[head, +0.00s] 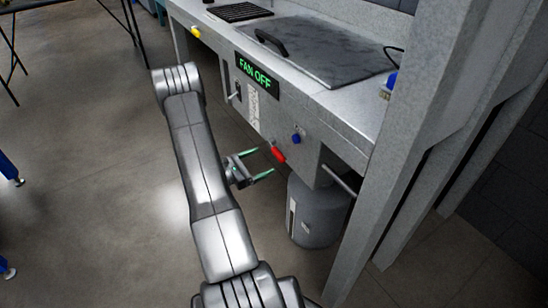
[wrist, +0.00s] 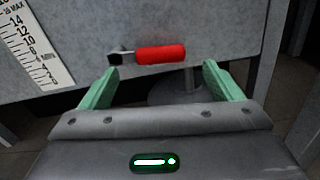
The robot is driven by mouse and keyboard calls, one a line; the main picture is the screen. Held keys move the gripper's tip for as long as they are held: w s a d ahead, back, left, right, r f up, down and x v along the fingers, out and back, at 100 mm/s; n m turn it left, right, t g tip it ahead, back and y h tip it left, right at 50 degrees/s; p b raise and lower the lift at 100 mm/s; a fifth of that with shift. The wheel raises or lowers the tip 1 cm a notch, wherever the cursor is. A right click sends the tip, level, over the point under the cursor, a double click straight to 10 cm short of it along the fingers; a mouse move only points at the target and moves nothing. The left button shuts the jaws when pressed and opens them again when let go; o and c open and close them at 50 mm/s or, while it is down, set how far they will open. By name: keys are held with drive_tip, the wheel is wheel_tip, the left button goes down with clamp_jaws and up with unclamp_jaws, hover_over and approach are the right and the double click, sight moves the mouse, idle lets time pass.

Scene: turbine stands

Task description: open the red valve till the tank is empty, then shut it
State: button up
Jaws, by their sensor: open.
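The red valve handle (head: 278,154) sticks out from the lower front of the grey stand. In the wrist view the red handle (wrist: 160,54) lies about level, its black pivot (wrist: 121,58) at its left end. My gripper (head: 260,164) is open, its two green fingers pointing at the stand just below and left of the handle. In the wrist view my gripper (wrist: 157,82) has its fingertips on either side of the handle, lower in the picture; nothing is between them. A white level scale (head: 253,107) is on the stand's front; the liquid level is not readable.
A grey drum (head: 314,214) stands on the floor under the stand. A blue knob (head: 296,138) is just right of the handle. A sign reading FAN OFF (head: 257,75) is above. A grey post (head: 395,150) rises at right.

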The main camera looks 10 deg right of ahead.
sight(276, 156)
drive_tip(key=shift+b+x, duration=0.4)
drive_tip(key=shift+x, duration=2.75)
drive_tip(key=shift+c, duration=0.4)
drive_tip(key=c, duration=1.3)
drive_tip(key=shift+r+n+p, duration=0.35)
drive_tip(key=shift+r+n, duration=0.05)
drive_tip(key=shift+n, duration=0.4)
drive_tip(key=o, duration=1.4)
drive_tip(key=shift+a, duration=0.15)
